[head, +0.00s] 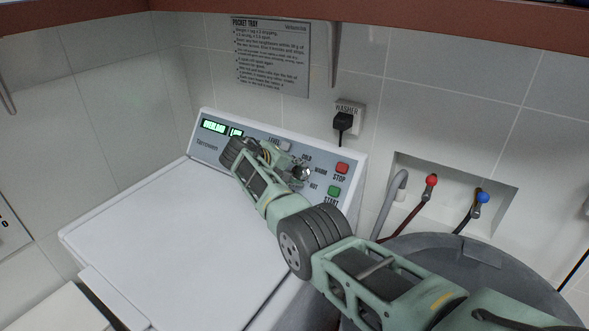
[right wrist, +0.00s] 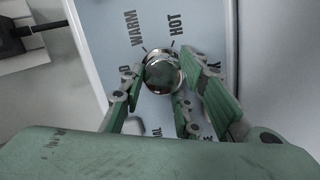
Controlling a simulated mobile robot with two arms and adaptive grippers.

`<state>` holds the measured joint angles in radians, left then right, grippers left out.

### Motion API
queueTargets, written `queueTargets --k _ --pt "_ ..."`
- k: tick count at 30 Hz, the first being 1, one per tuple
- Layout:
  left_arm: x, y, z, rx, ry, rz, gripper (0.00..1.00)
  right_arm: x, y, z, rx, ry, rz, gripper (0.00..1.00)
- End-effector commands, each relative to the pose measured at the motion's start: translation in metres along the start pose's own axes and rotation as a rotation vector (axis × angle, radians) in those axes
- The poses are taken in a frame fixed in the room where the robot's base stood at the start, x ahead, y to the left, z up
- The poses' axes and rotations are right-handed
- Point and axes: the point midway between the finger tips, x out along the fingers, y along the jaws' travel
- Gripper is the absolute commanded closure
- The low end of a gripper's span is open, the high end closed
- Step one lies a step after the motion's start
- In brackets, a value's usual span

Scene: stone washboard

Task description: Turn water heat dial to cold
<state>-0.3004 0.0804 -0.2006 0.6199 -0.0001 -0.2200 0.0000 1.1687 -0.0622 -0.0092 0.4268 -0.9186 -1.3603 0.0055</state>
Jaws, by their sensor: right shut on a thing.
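The water heat dial (right wrist: 162,72) is a shiny round metal knob on the washer's grey-blue control panel, with WARM and HOT printed around it in the right wrist view. A third label beside the left finger is mostly covered. The dial also shows in the head view (head: 301,172), next to COLD, WARM and HOT. My right gripper (right wrist: 158,82) has its green fingers on either side of the dial and is shut on it. I cannot tell which mark the dial points to. My left gripper is not in view.
The white washer (head: 175,235) has a flat, clear lid. A red STOP button (head: 342,168) and a green START button (head: 334,191) sit right of the dial. A grey bin (head: 430,246) stands right of the washer, below red and blue taps. A plug (head: 343,122) is above the panel.

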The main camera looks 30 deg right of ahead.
Motion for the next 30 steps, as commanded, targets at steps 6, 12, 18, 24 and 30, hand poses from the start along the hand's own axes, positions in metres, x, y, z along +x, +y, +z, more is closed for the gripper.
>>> queueTargets --k 6,12,18,24,30 --pt "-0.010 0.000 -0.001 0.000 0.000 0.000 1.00 0.000 0.006 0.000 -0.205 0.003 0.039 0.96" --pt "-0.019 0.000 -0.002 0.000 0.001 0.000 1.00 -0.001 0.006 -0.002 -0.392 0.011 0.067 0.96" --pt "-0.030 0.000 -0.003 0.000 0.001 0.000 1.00 -0.002 0.006 -0.004 -0.570 0.021 0.094 0.96" --pt "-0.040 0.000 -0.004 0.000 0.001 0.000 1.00 -0.002 0.006 -0.004 -0.718 0.028 0.117 0.96" --pt "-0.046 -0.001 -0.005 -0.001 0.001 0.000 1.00 -0.002 0.006 -0.006 -0.822 0.034 0.134 0.96"
